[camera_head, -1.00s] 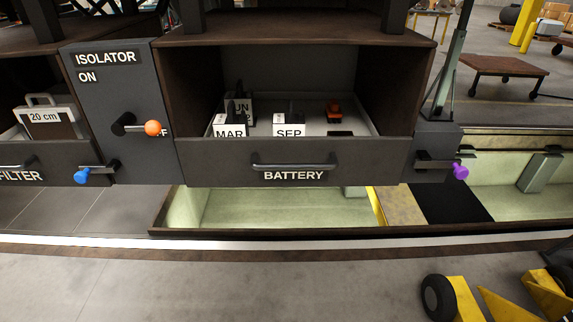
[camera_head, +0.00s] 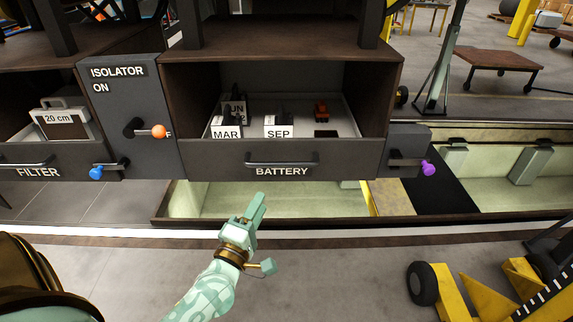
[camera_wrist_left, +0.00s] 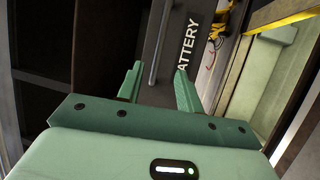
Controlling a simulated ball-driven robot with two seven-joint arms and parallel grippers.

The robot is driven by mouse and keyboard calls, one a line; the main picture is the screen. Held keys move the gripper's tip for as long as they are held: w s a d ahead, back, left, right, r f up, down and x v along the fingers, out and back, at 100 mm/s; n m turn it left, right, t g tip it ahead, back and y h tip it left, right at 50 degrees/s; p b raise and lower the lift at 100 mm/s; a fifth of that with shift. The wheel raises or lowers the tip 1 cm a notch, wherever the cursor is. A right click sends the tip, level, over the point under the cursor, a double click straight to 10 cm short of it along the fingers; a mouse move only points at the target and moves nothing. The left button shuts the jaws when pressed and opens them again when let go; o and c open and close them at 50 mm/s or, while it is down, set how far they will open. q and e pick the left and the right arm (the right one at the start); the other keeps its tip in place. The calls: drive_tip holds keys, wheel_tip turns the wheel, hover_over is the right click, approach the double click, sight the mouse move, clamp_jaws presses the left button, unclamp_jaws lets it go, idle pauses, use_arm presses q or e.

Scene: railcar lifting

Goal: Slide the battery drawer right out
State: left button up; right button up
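The battery drawer (camera_head: 225,164) sits in its bay under the railcar, its dark front marked BATTERY. Its bar handle (camera_head: 282,160) also shows in the left wrist view (camera_wrist_left: 157,42). White batteries marked MAR (camera_head: 226,128) and SEP (camera_head: 278,128) stand inside, with another partly hidden behind. The isolator lever's orange knob (camera_head: 158,131) points right, towards a partly covered OFF label. A blue-knobbed latch (camera_head: 97,172) is left of the drawer and a purple-knobbed latch (camera_head: 427,167) right. My left gripper (camera_head: 258,203) is open and empty, below and in front of the handle, apart from it. My right gripper is out of view.
A filter drawer (camera_head: 68,161) with a 20 cm case (camera_head: 58,124) is at the left. A pale green pit (camera_head: 260,203) lies below the battery drawer. Yellow wheeled equipment (camera_head: 460,293) stands at the lower right. The floor before the pit is otherwise clear.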

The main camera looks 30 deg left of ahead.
sight(282, 163)
use_arm(q)
drive_tip(key=x, duration=1.4)
drive_tip(key=shift+w+d+f, duration=0.1)
clamp_jaws()
